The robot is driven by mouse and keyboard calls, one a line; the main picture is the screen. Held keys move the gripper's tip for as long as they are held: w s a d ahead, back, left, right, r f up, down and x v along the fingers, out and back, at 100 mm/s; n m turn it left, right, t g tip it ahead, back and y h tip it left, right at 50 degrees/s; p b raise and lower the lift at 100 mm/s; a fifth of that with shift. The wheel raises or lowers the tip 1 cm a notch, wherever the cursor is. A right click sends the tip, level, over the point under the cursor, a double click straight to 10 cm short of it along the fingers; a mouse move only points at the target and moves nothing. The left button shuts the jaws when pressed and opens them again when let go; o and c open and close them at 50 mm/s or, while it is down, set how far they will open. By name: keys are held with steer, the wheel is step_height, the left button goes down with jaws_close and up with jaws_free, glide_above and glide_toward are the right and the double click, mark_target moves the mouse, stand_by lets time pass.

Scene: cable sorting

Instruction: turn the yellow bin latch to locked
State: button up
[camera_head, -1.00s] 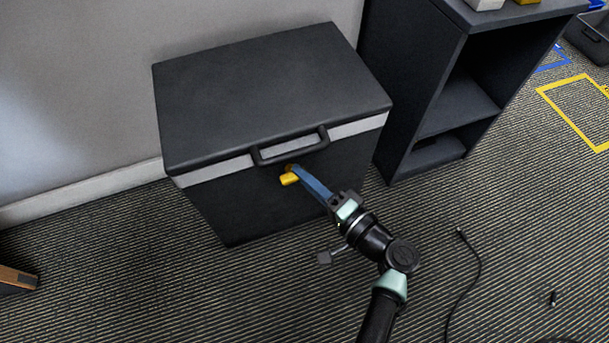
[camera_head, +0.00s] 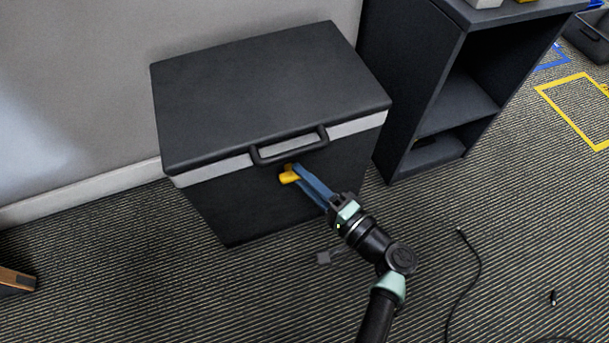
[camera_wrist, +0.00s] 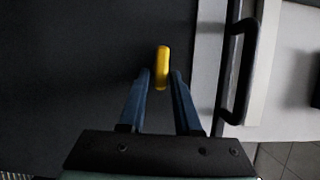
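The yellow latch (camera_head: 289,176) is on the front of the dark bin (camera_head: 215,208), just below the bin's handle. In the wrist view the latch (camera_wrist: 162,68) is a short bar lying roughly parallel to the handle. My gripper (camera_head: 297,172) is at the latch, its blue fingers pointing at the bin front. In the wrist view my gripper's fingertips (camera_wrist: 161,77) stand on either side of the latch, with a small gap visible on the left. The right finger is very close to it; contact cannot be told. Part of the latch is hidden behind the fingers in the head view.
The bin's handle (camera_head: 290,146) sticks out just above the latch, and shows at right in the wrist view (camera_wrist: 240,70). A dark shelf unit (camera_head: 420,100) stands to the right of the bin. A black cable (camera_head: 474,275) lies on the striped carpet at right.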

steer(key=shift+o, duration=1)
steer(key=p+v, duration=0.4)
steer(key=v, duration=0.9)
steer(key=shift+p, duration=0.3)
